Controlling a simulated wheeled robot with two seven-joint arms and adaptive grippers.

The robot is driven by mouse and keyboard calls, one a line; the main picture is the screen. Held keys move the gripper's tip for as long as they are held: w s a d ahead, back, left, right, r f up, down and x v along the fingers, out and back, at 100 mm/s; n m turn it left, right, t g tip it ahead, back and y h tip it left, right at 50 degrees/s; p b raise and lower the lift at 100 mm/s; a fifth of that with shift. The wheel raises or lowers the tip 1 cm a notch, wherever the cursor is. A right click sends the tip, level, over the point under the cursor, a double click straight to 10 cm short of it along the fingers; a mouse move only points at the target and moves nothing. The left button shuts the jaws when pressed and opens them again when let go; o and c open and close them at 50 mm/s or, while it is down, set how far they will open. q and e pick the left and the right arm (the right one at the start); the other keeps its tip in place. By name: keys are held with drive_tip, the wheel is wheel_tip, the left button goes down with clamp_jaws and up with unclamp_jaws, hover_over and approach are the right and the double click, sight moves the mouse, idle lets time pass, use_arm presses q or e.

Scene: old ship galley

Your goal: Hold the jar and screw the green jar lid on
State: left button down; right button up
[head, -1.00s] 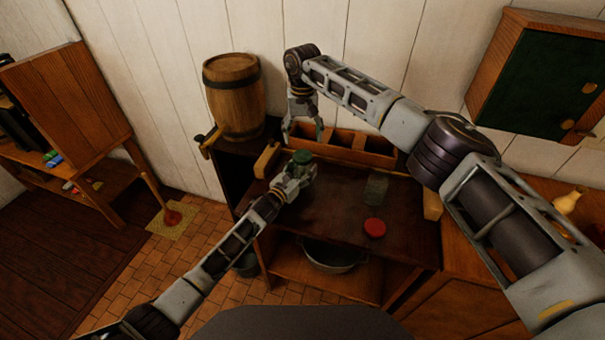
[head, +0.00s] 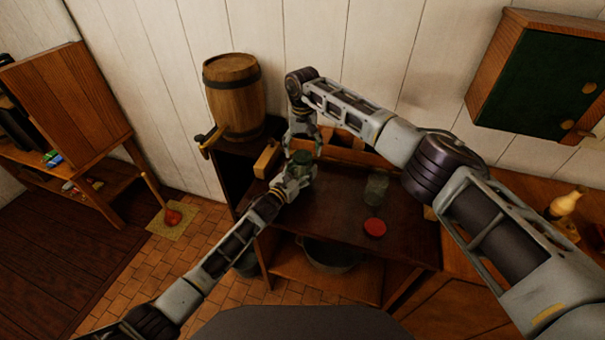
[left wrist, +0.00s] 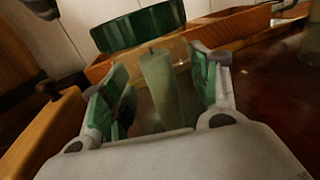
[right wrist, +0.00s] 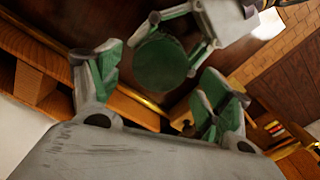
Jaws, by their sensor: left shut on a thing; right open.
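The glass jar (left wrist: 177,101) stands between the fingers of my left gripper (left wrist: 160,95), which is shut on it; a pale green item shows inside. The green jar lid (head: 302,157) is on top of the jar, also in the left wrist view (left wrist: 140,27); I cannot tell whether it is threaded. In the right wrist view the round lid (right wrist: 160,62) lies beyond and between the fingertips of my right gripper (right wrist: 160,78). That gripper is open and above the lid, with no clear contact. In the head view it hangs just behind the lid.
A second glass jar (head: 376,187) and a red lid (head: 375,228) are to the right on the dark tabletop (head: 335,215). A divided wooden box (head: 372,156) is along the back. A barrel (head: 234,97) stands back left. A metal pan (head: 332,258) is on the shelf below.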

drive_tip(key=shift+f, duration=1.1)
drive_tip(key=c, duration=1.1)
drive_tip(key=shift+o, duration=0.2)
drive_tip(key=shift+m, duration=0.3)
